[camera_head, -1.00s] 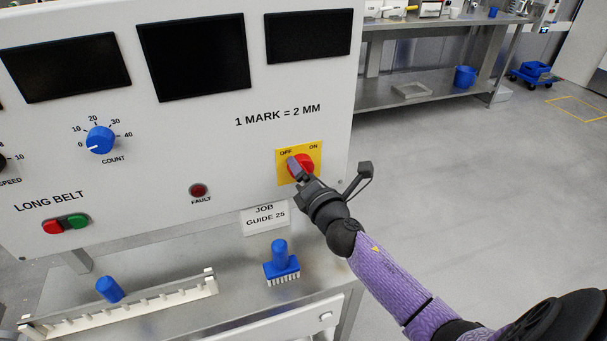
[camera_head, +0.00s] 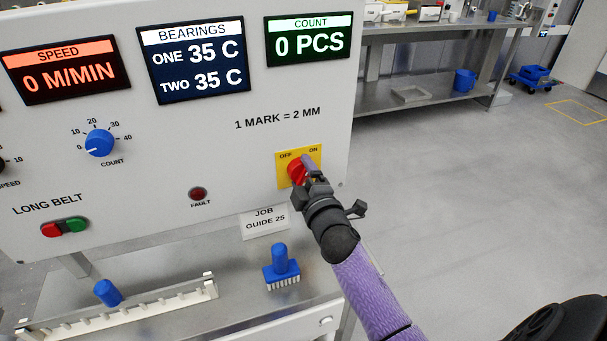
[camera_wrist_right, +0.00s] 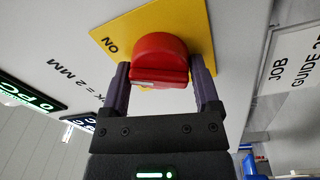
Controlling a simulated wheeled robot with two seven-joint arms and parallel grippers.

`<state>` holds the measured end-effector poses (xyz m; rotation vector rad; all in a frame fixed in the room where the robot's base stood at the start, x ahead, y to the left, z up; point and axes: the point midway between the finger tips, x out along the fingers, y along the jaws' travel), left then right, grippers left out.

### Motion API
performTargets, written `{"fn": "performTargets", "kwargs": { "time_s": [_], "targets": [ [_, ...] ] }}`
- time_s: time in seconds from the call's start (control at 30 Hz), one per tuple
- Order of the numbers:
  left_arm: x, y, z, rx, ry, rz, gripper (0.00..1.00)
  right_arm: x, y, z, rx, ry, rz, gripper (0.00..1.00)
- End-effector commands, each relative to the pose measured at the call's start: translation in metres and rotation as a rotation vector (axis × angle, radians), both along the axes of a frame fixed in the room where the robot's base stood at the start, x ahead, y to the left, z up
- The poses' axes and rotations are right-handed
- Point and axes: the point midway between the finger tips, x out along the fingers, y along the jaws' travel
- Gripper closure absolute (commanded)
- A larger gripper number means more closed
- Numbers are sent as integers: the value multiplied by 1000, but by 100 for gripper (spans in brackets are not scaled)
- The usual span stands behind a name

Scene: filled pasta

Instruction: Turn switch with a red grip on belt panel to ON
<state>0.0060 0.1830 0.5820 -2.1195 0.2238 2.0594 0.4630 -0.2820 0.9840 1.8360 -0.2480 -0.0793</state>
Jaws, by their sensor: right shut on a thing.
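The switch has a red grip (camera_head: 296,171) on a yellow plate (camera_head: 284,158) at the right of the belt panel (camera_head: 230,140). My right gripper (camera_head: 305,170) is at the switch and is shut on the red grip. In the right wrist view the red grip (camera_wrist_right: 160,60) sits between the two fingers of my right gripper (camera_wrist_right: 160,82), in front of the yellow plate (camera_wrist_right: 195,22). The fingers appear turned toward ON in the head view. The panel's displays are lit: speed (camera_head: 66,70) 0 M/MIN, bearings (camera_head: 194,62) 35 C each, count (camera_head: 309,40) 0 PCS. My left gripper is not in view.
A blue count knob (camera_head: 99,143), red and green buttons (camera_head: 64,227) and a fault lamp (camera_head: 198,194) are on the panel. A blue brush-like tool (camera_head: 281,266) stands on the bench below, near a job guide label (camera_head: 264,222).

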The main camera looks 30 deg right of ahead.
Motion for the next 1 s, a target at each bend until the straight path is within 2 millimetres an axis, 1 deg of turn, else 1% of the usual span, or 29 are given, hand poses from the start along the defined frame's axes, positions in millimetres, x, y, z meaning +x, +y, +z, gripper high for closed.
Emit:
{"fn": "performTargets", "kwargs": {
  "time_s": [0.2,0.4,0.63,1.0],
  "targets": [
    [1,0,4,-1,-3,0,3,0,1,-2,152,-29,-1,80],
    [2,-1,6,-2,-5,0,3,0,1,-3,247,-51,-1,80],
    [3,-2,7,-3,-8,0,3,-1,1,-3,302,-62,-1,80],
    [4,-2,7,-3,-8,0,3,-1,1,-4,317,-65,-1,80]
  ]
}}
